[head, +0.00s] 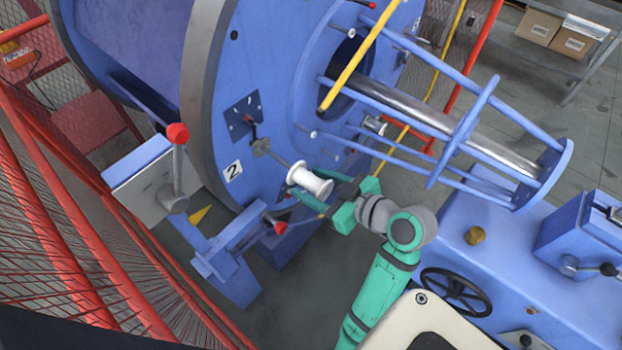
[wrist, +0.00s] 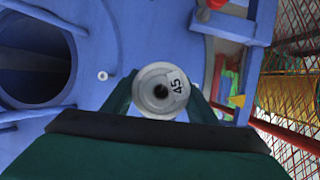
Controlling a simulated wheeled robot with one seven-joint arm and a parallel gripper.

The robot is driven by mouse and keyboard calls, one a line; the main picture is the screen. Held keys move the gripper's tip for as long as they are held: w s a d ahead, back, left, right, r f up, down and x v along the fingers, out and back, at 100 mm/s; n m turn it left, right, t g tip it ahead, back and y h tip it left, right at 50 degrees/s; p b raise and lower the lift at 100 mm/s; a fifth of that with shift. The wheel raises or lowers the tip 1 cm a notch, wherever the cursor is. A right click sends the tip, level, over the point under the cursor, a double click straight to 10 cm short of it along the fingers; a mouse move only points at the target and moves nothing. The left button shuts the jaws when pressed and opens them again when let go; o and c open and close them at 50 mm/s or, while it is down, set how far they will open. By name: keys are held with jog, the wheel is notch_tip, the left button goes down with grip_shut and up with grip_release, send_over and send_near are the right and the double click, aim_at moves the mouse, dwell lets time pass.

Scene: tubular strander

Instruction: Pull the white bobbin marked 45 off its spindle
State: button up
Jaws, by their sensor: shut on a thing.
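The white bobbin (head: 309,181) is in the head view, in front of the blue strander disc. In the wrist view the bobbin (wrist: 161,90) shows end-on with a dark centre hole and a label reading 45. My gripper (head: 318,192) comes from the right, and its green fingers are shut on the bobbin, one on each side in the wrist view.
A red-knobbed lever (head: 177,135) and a blue bracket (head: 230,250) stand left of and below the bobbin. A yellow bar (head: 350,70) and blue rods (head: 430,120) lie above and right. Red mesh guarding (head: 75,230) fills the left. A blue machine bed (head: 490,250) is at right.

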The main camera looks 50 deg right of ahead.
jog(key=shift+s+d, duration=0.15)
jog(key=shift+s, duration=1.3)
jog(key=shift+s+d, duration=0.1)
jog(key=shift+s, duration=1.35)
jog(key=shift+s, duration=0.1)
send_near(326, 196)
jog(key=shift+w+f, duration=1.1)
jog(key=shift+f, duration=0.1)
jog(key=shift+w+a, duration=0.1)
